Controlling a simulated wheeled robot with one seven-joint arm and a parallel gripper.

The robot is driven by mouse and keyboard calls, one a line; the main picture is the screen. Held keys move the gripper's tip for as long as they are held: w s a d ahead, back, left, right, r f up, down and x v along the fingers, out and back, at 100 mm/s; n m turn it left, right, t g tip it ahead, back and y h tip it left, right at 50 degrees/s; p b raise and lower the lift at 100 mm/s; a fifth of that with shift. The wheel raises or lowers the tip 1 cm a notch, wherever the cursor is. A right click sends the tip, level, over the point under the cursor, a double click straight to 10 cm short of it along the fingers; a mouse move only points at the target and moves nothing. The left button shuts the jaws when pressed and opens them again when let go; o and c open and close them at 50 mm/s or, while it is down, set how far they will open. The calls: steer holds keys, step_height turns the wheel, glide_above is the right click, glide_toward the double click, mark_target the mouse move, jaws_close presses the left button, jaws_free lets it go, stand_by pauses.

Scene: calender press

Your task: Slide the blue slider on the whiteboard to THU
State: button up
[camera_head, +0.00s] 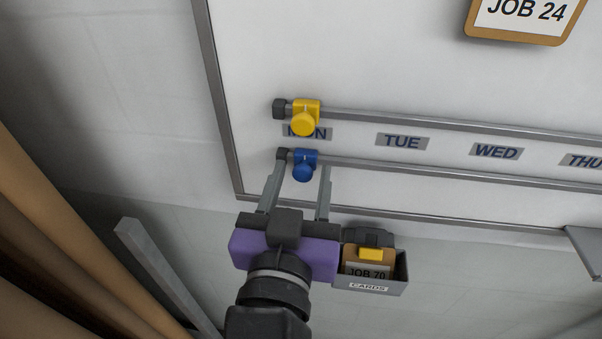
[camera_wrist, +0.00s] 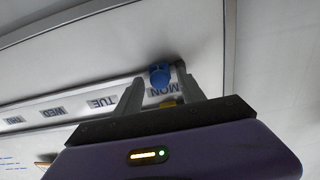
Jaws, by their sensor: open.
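The blue slider (camera_head: 304,166) sits at the left end of the lower rail (camera_head: 420,171) on the whiteboard (camera_head: 380,60), below the MON label (camera_head: 308,132). My gripper (camera_head: 300,177) is open, with one finger on each side of the blue slider and apart from it as far as I can see. The THU label (camera_head: 582,161) is at the right edge of the head view. In the wrist view the blue slider (camera_wrist: 160,75) shows between the two finger ends, near the MON label, with the picture upside down. The exact depth of the fingertips is hard to tell.
A yellow slider (camera_head: 305,117) sits on the upper rail (camera_head: 450,124), just above the blue one. A card holder (camera_head: 369,288) with a JOB 70 card is right of my gripper. The lower rail is clear rightward past TUE (camera_head: 402,141) and WED (camera_head: 496,152).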

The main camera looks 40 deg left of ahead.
jaws_close()
stand_by(1.4)
